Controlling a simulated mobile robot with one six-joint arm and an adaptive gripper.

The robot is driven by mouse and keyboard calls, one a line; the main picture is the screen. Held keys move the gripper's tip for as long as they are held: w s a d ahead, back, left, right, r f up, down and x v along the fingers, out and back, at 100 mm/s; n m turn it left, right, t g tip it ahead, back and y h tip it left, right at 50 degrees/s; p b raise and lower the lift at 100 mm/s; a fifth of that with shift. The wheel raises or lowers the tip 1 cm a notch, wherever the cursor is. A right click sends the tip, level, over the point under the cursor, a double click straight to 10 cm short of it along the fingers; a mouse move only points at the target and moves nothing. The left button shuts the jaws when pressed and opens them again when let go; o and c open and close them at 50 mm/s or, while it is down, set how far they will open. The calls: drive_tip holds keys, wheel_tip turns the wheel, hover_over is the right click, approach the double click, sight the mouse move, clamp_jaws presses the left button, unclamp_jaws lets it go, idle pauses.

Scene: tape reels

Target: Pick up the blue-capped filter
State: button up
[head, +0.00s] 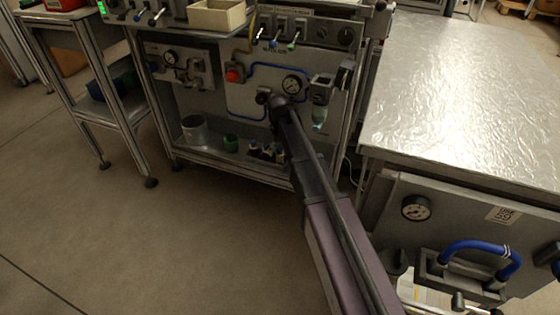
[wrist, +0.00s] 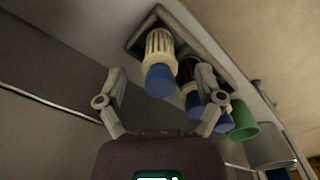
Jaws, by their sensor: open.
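In the wrist view, a filter with a cream ribbed body and a blue cap (wrist: 160,81) stands between the two fingers of my gripper (wrist: 160,76). The fingers are spread, with a gap on both sides of it. A second filter with a blue cap (wrist: 193,103) is just right of it, partly behind the right finger, and more blue shows beyond that finger. In the head view, the small group of filters (head: 266,152) sits on the cart's lower shelf. My arm reaches over there, and its end hides part of the view.
The filters stand in a dark tray (wrist: 137,36). A green cup (wrist: 243,121) and a grey container (wrist: 270,147) are further along the shelf. The metal shelf (head: 215,150) has bare room between them. A foil-topped table (head: 460,90) stands right of my arm.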

drive_tip(key=shift+f+b, duration=0.75)
drive_tip(key=shift+f, duration=0.35)
drive_tip(key=c, duration=1.2)
